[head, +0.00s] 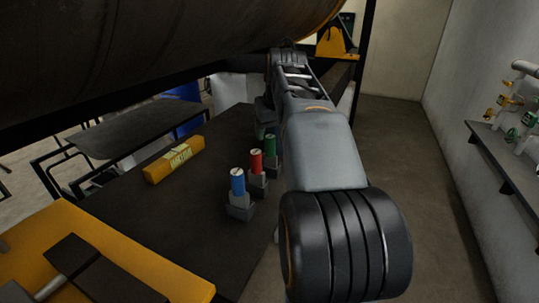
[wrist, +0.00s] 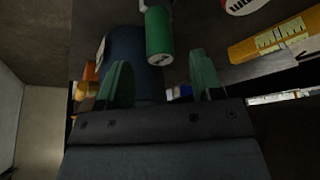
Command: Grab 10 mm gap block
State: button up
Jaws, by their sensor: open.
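Three upright coloured cylinders stand in grey square bases on the dark table: a blue one (head: 237,182), a red one (head: 256,161) and a green one (head: 270,146). No size marking is readable, so I cannot tell which is the 10 mm gap block. In the wrist view the green cylinder (wrist: 158,36) shows near and beyond the space between my gripper's fingertips (wrist: 160,60). My gripper is open, with its two green fingers apart and nothing held. In the head view my arm largely hides the gripper.
A yellow labelled bar (head: 175,159) lies on the table left of the cylinders; it also shows in the wrist view (wrist: 275,40). A yellow case (head: 120,262) fills the near left. A large dark rounded vessel (head: 140,50) hangs overhead. A wall shelf (head: 500,155) stands right.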

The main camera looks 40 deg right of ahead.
aim_at(271, 137)
jog(key=shift+p+x, duration=0.5)
jog(key=shift+x, duration=2.2)
grip_shut()
jog(key=shift+r, duration=0.1)
